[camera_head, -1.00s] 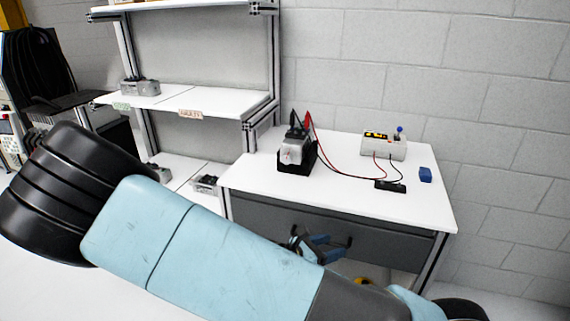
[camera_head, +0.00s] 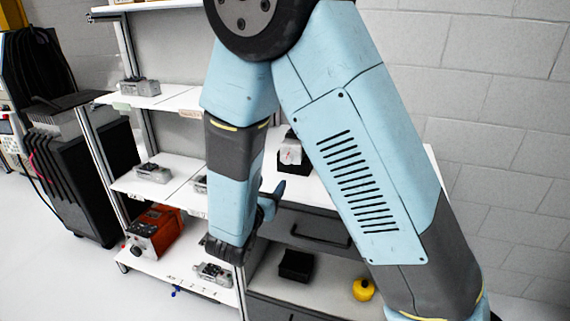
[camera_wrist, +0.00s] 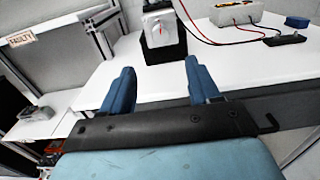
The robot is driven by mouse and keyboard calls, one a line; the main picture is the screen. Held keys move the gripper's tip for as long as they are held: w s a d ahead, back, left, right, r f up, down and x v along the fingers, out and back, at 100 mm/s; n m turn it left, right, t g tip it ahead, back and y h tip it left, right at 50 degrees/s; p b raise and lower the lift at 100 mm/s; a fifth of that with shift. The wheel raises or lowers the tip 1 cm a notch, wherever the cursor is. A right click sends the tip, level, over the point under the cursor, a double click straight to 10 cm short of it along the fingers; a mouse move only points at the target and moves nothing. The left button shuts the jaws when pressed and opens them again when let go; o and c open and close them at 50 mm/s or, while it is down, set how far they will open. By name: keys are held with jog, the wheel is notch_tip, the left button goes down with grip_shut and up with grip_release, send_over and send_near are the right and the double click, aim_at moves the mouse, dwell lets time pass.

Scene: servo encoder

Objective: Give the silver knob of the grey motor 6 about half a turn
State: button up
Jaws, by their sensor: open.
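The grey motor (camera_wrist: 159,27) sits in a black holder (camera_wrist: 175,50) on the white workbench, upper middle of the wrist view. A small red mark shows on its front; I cannot make out the knob clearly or read a number. In the head view the motor (camera_head: 291,152) shows just left of my upper arm link, which hides part of the bench. My gripper (camera_wrist: 160,68) is open and empty, its two blue fingers apart and pointing toward the bench, short of the motor. In the head view my gripper (camera_head: 275,194) shows partly, beside my forearm.
In the wrist view, a white meter box (camera_wrist: 237,13), a black connector block (camera_wrist: 284,40) and a blue block (camera_wrist: 297,22) lie right of the motor, with red leads between. A shelf (camera_head: 165,97) holds other grey motors at left. A yellow object (camera_head: 363,289) lies below the bench.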

aim_at(286, 161)
jog(key=x, duration=1.3)
jog(key=shift+f, duration=0.1)
jog(key=shift+c, duration=0.2)
jog(key=c, duration=1)
jog(key=shift+n, duration=0.3)
jog(key=n, duration=1.3)
jog(key=shift+n, duration=0.3)
